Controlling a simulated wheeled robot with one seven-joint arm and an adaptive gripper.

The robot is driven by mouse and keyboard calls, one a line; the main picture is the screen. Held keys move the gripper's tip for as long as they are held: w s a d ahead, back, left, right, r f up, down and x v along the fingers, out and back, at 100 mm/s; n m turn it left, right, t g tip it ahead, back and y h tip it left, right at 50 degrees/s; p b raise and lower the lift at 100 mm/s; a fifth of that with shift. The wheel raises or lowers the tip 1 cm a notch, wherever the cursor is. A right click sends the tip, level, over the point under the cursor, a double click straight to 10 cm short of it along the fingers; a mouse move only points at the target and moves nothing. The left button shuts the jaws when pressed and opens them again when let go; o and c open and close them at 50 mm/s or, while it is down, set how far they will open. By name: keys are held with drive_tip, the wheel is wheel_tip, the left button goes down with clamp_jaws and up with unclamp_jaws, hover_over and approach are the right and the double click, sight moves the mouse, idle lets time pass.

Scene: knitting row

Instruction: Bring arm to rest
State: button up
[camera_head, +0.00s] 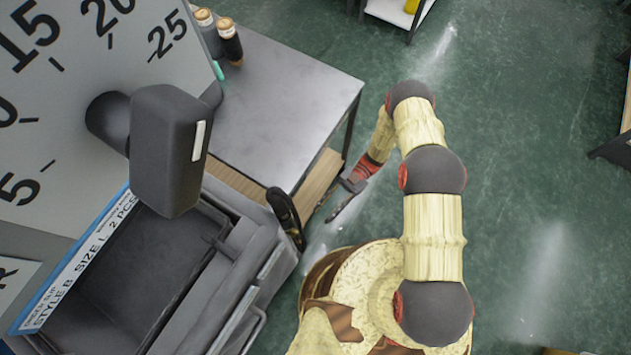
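My arm (432,238) rises from my base and bends over at the top. Its far end points down and to the left, past a red wrist section. My gripper (328,209) hangs in the gap between the metal-topped table and my base. Its dark fingers look spread, with nothing seen between them. The fingertips are small and lie against a dark background. I see no contact with the table or the machine.
A metal-topped table (285,105) with a wooden lower shelf (318,180) stands left of my gripper. A grey machine (165,280) with a dial fills the left. Green floor (540,200) is open at right.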

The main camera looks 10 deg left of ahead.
drive_tip(key=shift+v, duration=0.85)
drive_tip(key=shift+f, duration=0.1)
